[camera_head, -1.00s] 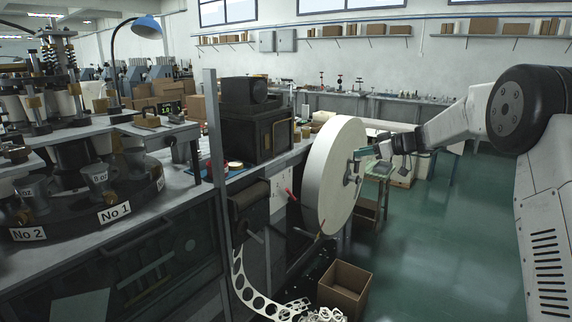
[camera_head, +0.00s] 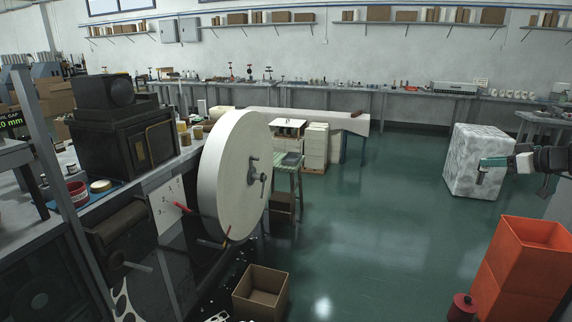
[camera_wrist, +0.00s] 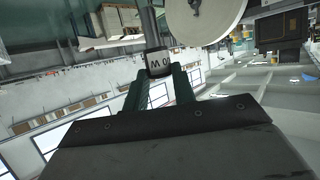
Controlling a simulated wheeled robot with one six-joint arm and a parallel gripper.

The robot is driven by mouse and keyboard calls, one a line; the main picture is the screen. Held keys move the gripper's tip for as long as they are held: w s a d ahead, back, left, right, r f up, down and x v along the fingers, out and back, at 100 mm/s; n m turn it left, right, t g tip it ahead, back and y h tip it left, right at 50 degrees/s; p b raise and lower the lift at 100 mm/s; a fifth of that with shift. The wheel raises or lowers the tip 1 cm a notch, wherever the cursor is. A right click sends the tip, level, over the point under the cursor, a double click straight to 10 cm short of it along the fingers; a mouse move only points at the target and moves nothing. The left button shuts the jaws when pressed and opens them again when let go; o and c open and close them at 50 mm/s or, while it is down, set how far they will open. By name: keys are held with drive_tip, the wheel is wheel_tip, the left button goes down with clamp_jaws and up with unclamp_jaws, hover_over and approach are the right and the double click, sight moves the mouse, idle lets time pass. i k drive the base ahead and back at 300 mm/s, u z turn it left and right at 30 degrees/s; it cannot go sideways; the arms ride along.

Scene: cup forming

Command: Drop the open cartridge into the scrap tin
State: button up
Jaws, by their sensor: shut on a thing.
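My gripper (camera_head: 490,163) is at the right edge of the head view, in the air in front of the white wrapped block.
A big white disc (camera_head: 228,176) stands by the bench at the left. A cardboard box (camera_head: 261,293) is on the floor at the front. Stacked orange-red bins (camera_head: 515,278) and a dark red canister (camera_head: 462,308) stand at the lower right. The green floor (camera_head: 385,220) between is clear.

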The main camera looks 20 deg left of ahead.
sight(80, 198)
drive_tip(key=i, duration=1.1)
drive_tip(key=u, duration=2.65)
drive_tip(key=i, duration=0.5)
drive_tip(key=z, duration=0.05)
